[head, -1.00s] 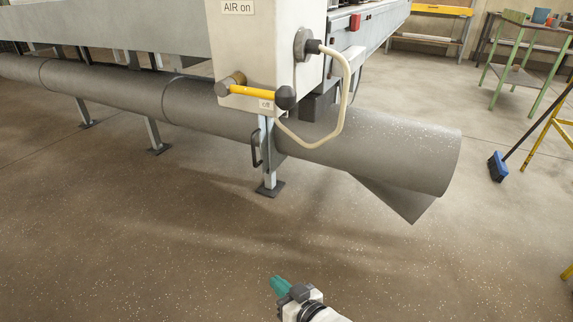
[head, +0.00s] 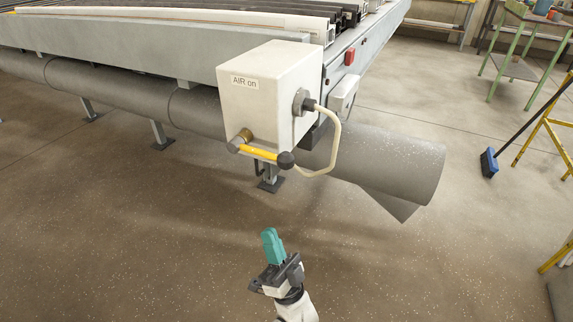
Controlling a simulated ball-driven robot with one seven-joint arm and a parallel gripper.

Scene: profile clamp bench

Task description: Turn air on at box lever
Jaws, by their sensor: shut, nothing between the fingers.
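The pale box (head: 262,95) is fixed at the front corner of the bench and carries an "AIR on" label (head: 245,82). Its lever (head: 258,152) is yellow with a dark round knob (head: 285,160) at its right end. The lever lies nearly level, sloping slightly down to the right from a brass pivot at the box's lower left. My gripper (head: 270,238) has teal fingers, shut and empty, pointing up in the picture. It is below the lever in the picture, apart from it, over the open floor.
A cream cable (head: 335,150) loops from the box's right side down past the knob. A thick grey duct (head: 385,165) runs under the bench (head: 150,45). A blue broom (head: 489,163) and a yellow ladder-like stand (head: 545,120) are at right. The front floor is clear.

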